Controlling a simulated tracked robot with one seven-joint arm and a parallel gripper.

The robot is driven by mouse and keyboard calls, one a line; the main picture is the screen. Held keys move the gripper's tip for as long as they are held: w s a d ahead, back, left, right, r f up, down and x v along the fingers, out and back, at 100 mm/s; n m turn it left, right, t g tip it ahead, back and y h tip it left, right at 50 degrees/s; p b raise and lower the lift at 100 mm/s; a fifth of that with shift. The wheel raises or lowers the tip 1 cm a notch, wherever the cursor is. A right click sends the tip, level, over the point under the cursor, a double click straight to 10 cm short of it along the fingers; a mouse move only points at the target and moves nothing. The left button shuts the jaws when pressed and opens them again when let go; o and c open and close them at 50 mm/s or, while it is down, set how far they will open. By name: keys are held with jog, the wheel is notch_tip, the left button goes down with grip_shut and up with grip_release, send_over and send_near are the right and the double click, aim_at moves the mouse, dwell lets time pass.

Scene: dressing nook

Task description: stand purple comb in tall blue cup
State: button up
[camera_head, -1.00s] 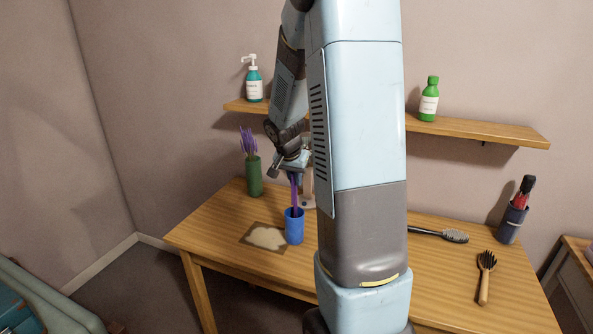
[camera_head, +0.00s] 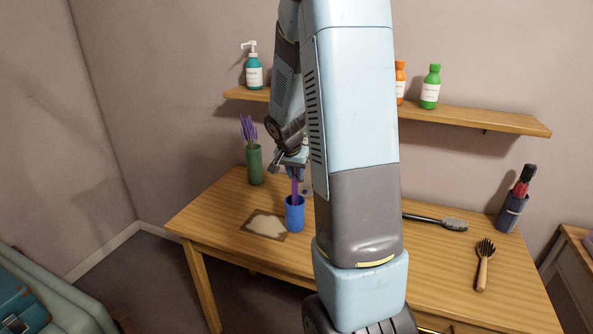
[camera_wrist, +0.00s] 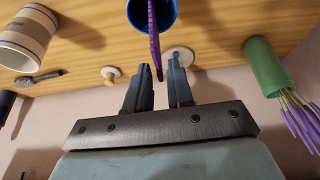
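The tall blue cup (camera_head: 295,214) stands upright on the table, beside a brown mat with a pale patch. The purple comb (camera_head: 295,189) stands in it, its upper part sticking out above the rim. In the wrist view the cup (camera_wrist: 168,14) is at the top, and the comb (camera_wrist: 153,38) reaches from its mouth toward my fingers. My gripper (camera_wrist: 160,72) is open, with the comb's dark end in the gap between the fingertips and space on both sides. In the head view my gripper (camera_head: 291,163) is just above the cup; my arm hides part of it.
A green vase (camera_head: 255,166) with purple stems stands behind the cup to the left. A hairbrush (camera_head: 436,222), a wooden-handled brush (camera_head: 484,266) and a dark cup (camera_head: 511,213) are at the right. A shelf (camera_head: 470,121) with bottles hangs above.

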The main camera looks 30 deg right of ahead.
jog(key=shift+o, duration=1.4)
jog(key=v, duration=1.3)
jog(key=shift+a+r, duration=0.2)
jog(key=shift+r, duration=0.15)
jog(key=s+a+r+n+t+y, duration=0.1)
jog(key=s+a+r+n, duration=0.2)
jog(key=s, duration=0.8)
jog(key=s+a+r+n+t+y, duration=0.1)
jog(key=s+a+r+n+y, duration=0.1)
jog(key=s+a+r+n, duration=0.2)
jog(key=s+a+n, duration=0.3)
jog(key=s+a, duration=0.5)
jog(key=shift+s+r+t, duration=0.15)
jog(key=shift+t, duration=0.25)
